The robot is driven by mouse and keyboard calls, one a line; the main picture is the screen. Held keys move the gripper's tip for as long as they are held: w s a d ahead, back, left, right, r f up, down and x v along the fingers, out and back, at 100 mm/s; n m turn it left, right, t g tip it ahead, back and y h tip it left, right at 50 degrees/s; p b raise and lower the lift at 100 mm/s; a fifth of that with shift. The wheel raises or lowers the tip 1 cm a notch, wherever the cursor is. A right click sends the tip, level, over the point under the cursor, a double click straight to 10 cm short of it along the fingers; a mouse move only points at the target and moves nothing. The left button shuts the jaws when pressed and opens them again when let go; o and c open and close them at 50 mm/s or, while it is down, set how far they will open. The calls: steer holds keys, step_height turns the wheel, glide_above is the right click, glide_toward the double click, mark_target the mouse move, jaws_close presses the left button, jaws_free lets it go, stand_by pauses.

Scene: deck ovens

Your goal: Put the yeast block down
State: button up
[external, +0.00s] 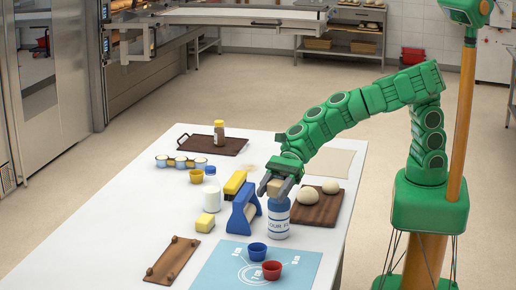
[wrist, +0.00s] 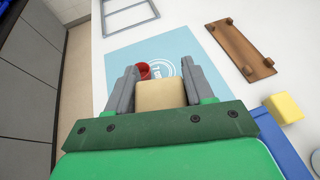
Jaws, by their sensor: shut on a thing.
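My gripper (external: 277,187) is above the table, over or near the white and blue flour container (external: 278,220). Its grey fingers are shut on a tan yeast block (wrist: 160,94), held clear of the table. In the wrist view the block sits between both fingers of my gripper (wrist: 161,78), with the light blue mat beyond it. The block also shows small in the external view (external: 274,188). I cannot tell the exact height of the block above the container.
The blue mat (external: 222,267) holds a blue cup (external: 257,252) and a red cup (external: 272,270). A blue stand (external: 242,212), a yellow block (external: 209,222), a milk bottle (external: 212,192) and a pegged brown board (external: 172,260) stand left. A dough board (external: 318,212) is right. The table's front left is bare.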

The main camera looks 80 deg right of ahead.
steer(key=s+a+n+g, duration=0.3)
steer(key=s+a, duration=0.2)
steer(key=s, duration=0.5)
glide_above(303, 261)
step_height(303, 261, down, 7)
steer(key=shift+f, duration=4.2)
steer(key=shift+f, duration=0.1)
steer(key=o, duration=1.1)
steer(key=shift+c, duration=0.2)
steer(key=shift+d+r, duration=0.2)
steer(key=shift+r, duration=0.05)
steer(key=v, duration=1.1)
steer(key=shift+d+f, duration=0.1)
steer(key=shift+d, duration=0.25)
